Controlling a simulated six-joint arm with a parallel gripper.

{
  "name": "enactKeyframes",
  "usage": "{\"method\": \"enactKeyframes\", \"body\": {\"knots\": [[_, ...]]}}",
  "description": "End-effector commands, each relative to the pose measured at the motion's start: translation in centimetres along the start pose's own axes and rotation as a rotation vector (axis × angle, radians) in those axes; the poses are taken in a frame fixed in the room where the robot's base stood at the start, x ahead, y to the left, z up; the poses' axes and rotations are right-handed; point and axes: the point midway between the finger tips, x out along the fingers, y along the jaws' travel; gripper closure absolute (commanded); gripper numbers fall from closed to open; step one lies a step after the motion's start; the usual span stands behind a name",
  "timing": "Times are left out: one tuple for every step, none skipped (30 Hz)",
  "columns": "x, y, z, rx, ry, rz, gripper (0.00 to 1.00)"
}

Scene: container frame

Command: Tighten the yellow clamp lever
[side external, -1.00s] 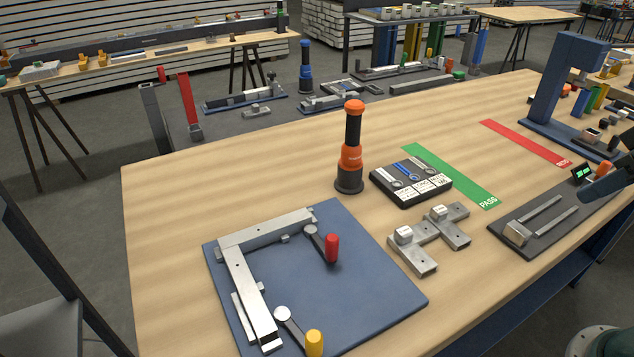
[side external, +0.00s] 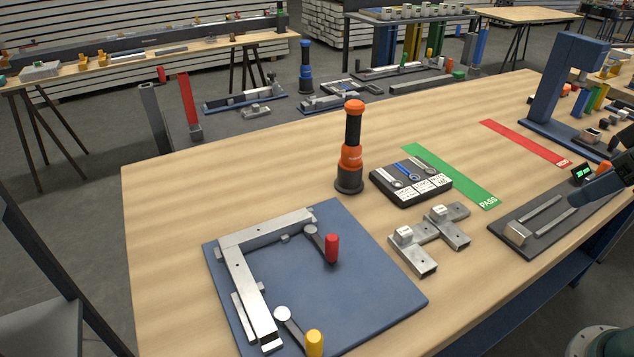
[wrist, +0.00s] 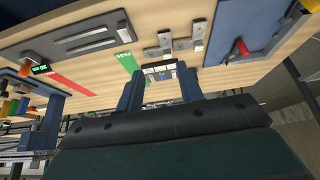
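The yellow clamp lever (side external: 314,343) is at the front of the blue fixture plate (side external: 375,288), its handle upright at the lower picture edge. Its grey arm runs from a round pivot to the handle. A red clamp lever (side external: 332,248) stands farther back on the plate. Metal frame bars (side external: 252,290) form an L along the plate's left and back sides.
Two metal brackets (side external: 412,250) lie right of the plate. An orange-black screwdriver-like tool (side external: 350,150) stands upright behind it, beside a dark wrench tray (side external: 410,182). A dark gauge base (side external: 530,235) and blue press (side external: 545,100) are at right. Bare wood lies left of the plate.

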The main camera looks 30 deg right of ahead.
Motion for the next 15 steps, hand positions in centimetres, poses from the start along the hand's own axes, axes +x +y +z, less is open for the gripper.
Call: {"method": "enactKeyframes", "body": {"knots": [[0.1,-0.2,-0.3,-0.018,-0.003,-0.007,0.57],[0.1,-0.4,-0.5,-0.031,-0.006,-0.012,0.57],[0.2,-0.7,-0.8,-0.052,-0.009,-0.020,0.57],[0.3,-1.0,-1.1,-0.072,-0.012,-0.028,0.57],[0.4,-1.3,-1.4,-0.096,-0.016,-0.037,0.57],[0.5,-1.8,-1.9,-0.129,-0.019,-0.051,0.57],[0.7,-2.2,-2.3,-0.158,-0.023,-0.062,0.57],[0.8,-2.7,-2.7,-0.189,-0.027,-0.074,0.57],[1.0,-3.4,-3.3,-0.233,-0.031,-0.092,0.57],[1.2,-4.0,-3.7,-0.268,-0.037,-0.106,0.57],[1.4,-4.6,-4.1,-0.303,-0.040,-0.120,0.57],[1.7,-5.5,-4.7,-0.354,-0.046,-0.141,0.57],[1.9,-6.2,-5.1,-0.392,-0.048,-0.157,0.57],[2.1,-6.9,-5.5,-0.430,-0.051,-0.173,0.57],[2.4,-7.9,-6.0,-0.481,-0.055,-0.195,0.57]]}}
